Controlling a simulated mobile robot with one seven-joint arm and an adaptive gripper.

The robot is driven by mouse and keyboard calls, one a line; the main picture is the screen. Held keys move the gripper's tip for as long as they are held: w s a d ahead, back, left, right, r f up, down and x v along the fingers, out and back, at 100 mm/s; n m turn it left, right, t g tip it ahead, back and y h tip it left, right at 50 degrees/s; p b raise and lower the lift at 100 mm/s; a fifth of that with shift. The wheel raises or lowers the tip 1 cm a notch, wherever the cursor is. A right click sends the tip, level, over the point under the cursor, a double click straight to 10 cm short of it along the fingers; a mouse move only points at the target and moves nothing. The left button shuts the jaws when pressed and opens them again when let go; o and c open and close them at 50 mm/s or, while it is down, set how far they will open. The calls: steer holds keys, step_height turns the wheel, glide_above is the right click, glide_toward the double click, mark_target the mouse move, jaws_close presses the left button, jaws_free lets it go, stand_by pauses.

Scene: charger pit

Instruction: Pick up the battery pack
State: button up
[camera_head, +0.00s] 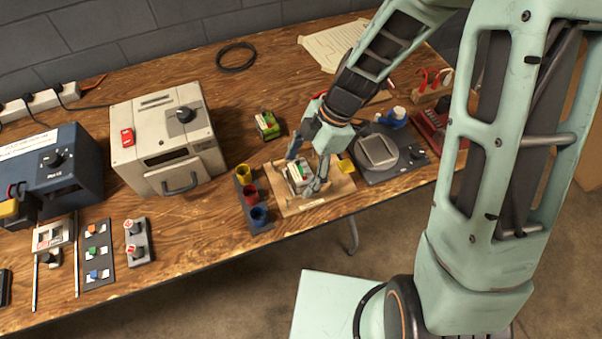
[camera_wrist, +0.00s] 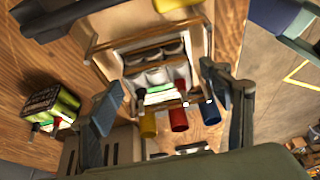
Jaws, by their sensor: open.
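A pale block with rounded grey-white cells and a green-and-white part (camera_head: 297,173) sits on a wooden board (camera_head: 328,197); it looks like a battery pack. The wrist view shows its cells (camera_wrist: 157,76) inside a wooden frame (camera_wrist: 103,62). My gripper (camera_head: 304,176) is open, pointing down with its fingers on either side of this block; contact is not clear. In the wrist view the fingers (camera_wrist: 164,95) stand apart with the block between and beyond them. A green-and-black block (camera_head: 267,126) with red and black leads stands behind the board; it also resembles a battery pack.
Yellow, red and blue cups (camera_head: 250,192) stand left of the board. A grey device (camera_head: 378,151) on a dark plate is close on the right. A beige box (camera_head: 168,140) stands left. The table's front edge is near the board.

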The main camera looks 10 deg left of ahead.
steer(key=shift+c, duration=0.2)
steer(key=shift+r, duration=0.1)
steer(key=c, duration=1.7)
